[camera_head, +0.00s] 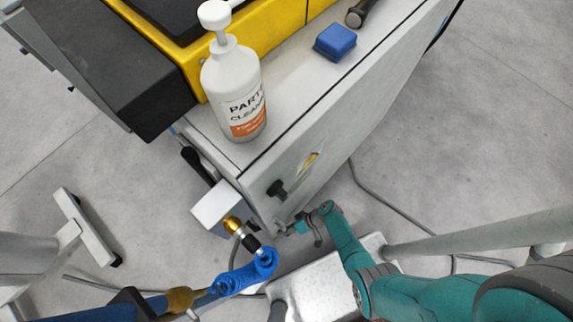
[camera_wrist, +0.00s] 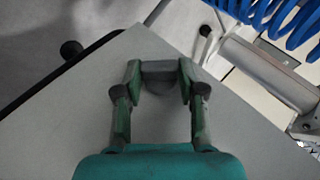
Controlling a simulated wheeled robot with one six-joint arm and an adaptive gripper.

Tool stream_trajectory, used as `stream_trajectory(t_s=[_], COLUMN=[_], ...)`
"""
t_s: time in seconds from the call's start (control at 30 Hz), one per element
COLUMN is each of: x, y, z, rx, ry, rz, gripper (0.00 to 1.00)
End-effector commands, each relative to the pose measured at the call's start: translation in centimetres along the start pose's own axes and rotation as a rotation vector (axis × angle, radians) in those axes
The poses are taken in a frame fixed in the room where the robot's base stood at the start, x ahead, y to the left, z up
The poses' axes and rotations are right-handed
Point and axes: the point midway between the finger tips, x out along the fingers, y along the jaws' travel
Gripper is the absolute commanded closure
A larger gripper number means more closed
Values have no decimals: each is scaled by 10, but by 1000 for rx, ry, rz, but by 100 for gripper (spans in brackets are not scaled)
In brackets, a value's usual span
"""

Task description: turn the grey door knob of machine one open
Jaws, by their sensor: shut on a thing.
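The grey door knob (camera_wrist: 158,75) sits between my two fingertips in the wrist view, in front of the pale grey panel of the machine (camera_wrist: 220,120). My gripper (camera_wrist: 159,85) is shut on this knob, one finger on each side. In the head view my gripper (camera_head: 294,227) reaches the lower front of the machine cabinet (camera_head: 330,135), close to its left corner. The knob is small there and partly hidden by the fingers, so its turn angle is hard to tell.
A black knob (camera_head: 277,189) sticks out above my gripper. A white cleaner bottle (camera_head: 234,88) and a blue block (camera_head: 335,42) stand on the cabinet top. A blue coiled hose (camera_head: 245,273) with a brass fitting (camera_head: 233,226) hangs close on the left.

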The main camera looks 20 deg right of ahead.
Motion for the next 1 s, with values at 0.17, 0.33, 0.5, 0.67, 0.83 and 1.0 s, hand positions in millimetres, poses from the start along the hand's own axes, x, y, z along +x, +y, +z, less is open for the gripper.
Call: stream_trajectory(t_s=[0.17, 0.33, 0.5, 0.67, 0.83, 1.0], x=[1, 1, 0, 0, -1, -1], y=[4, 5, 4, 4, 4, 3], z=[1, 2, 1, 1, 0, 0], rx=[33, 55, 65, 67, 66, 66], ry=[-3, -2, 0, 2, 3, 3], rz=[-68, -119, -149, -156, -156, -157], gripper=[95, 95, 95, 95, 95, 35])
